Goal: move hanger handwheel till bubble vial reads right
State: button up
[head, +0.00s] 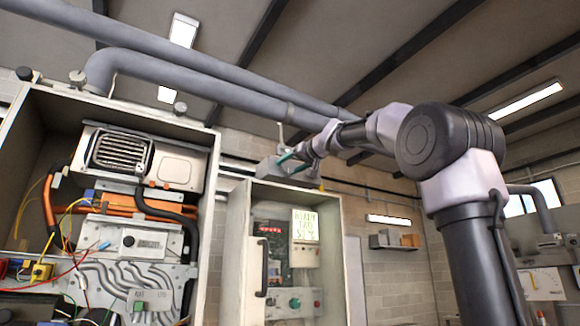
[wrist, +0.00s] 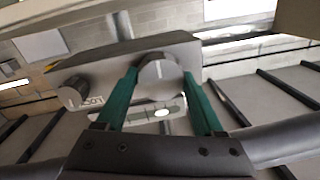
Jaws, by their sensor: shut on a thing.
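In the wrist view, a round grey handwheel (wrist: 158,72) with a pale index mark sits on the face of a grey hanger box (wrist: 105,65). My gripper (wrist: 160,80) has its two green fingers on either side of this handwheel and is shut on it. A small greenish bubble vial (wrist: 170,108) with a bright spot shows below the wheel, between the fingers; I cannot read its marks clearly. In the head view, the hanger box (head: 270,172) is under the pipes, with my gripper (head: 290,160) at it; the handwheel is too small to make out there.
A second, darker knob (wrist: 72,92) with a printed label is on the same box, left of my fingers. Thick grey pipes (head: 190,75) run overhead. An open heater cabinet (head: 222,150) and a smaller cabinet (head: 240,250) with a display stand below and left of my arm.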

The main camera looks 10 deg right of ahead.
jog(key=shift+m, duration=0.3)
jog(key=m, duration=0.5)
jog(key=shift+m+t, duration=0.3)
jog(key=shift+m, duration=0.1)
jog(key=m, duration=0.6)
jog(key=shift+f+m, duration=0.1)
jog(key=shift+m, duration=0.3)
jog(key=m+h, duration=0.1)
jog(key=m, duration=0.5)
jog(key=shift+m+t, duration=0.3)
jog(key=shift+t, duration=0.1)
jog(key=m, duration=0.6)
jog(key=shift+a+h, duration=0.1)
jog(key=shift+h, duration=0.2)
jog(key=o, duration=1.4)
jog(key=shift+c, duration=0.2)
